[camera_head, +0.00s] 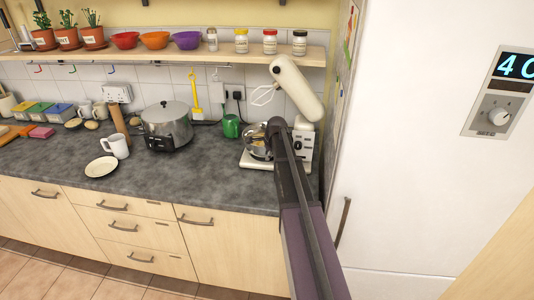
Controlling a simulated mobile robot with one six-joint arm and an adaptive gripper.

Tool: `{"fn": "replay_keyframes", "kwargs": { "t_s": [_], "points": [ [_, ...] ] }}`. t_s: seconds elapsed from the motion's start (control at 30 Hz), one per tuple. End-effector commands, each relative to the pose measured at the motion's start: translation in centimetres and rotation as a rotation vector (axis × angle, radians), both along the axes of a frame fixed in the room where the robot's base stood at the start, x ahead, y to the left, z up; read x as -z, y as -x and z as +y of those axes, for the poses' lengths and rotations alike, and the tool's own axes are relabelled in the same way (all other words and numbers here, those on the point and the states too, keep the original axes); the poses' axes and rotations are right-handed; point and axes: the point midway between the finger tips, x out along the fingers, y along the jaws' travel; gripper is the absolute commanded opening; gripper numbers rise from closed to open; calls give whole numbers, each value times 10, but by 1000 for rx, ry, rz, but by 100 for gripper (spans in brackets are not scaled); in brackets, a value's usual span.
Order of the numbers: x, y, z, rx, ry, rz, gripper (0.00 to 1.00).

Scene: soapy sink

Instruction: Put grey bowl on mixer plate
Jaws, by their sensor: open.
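The grey bowl (255,141) shows as a shiny metal shape at the mixer, over or on the pale mixer plate (247,162). My arm hides its right side, and I cannot tell whether it rests fully on the plate. The white stand mixer (297,88) has its head tilted up, with the whisk (263,96) hanging above the bowl. My gripper (267,147) is open, close beside the bowl, mostly hidden by my own arm. I cannot tell whether its fingers touch the bowl.
A slow cooker (166,128), a white mug (115,146) and a saucer (101,167) stand left on the dark counter (205,180). A green mug (231,126) is just left of the mixer. A shelf (200,55) runs above. A white fridge (410,150) stands right.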

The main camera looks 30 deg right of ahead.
Motion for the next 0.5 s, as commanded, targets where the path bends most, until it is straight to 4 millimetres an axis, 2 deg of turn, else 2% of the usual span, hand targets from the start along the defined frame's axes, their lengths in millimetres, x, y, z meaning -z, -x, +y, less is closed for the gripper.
{"fn": "replay_keyframes", "kwargs": {
  "t_s": [0.5],
  "points": [
    [-37, 15, 0, 1, 0, 0, 61]
  ]
}}
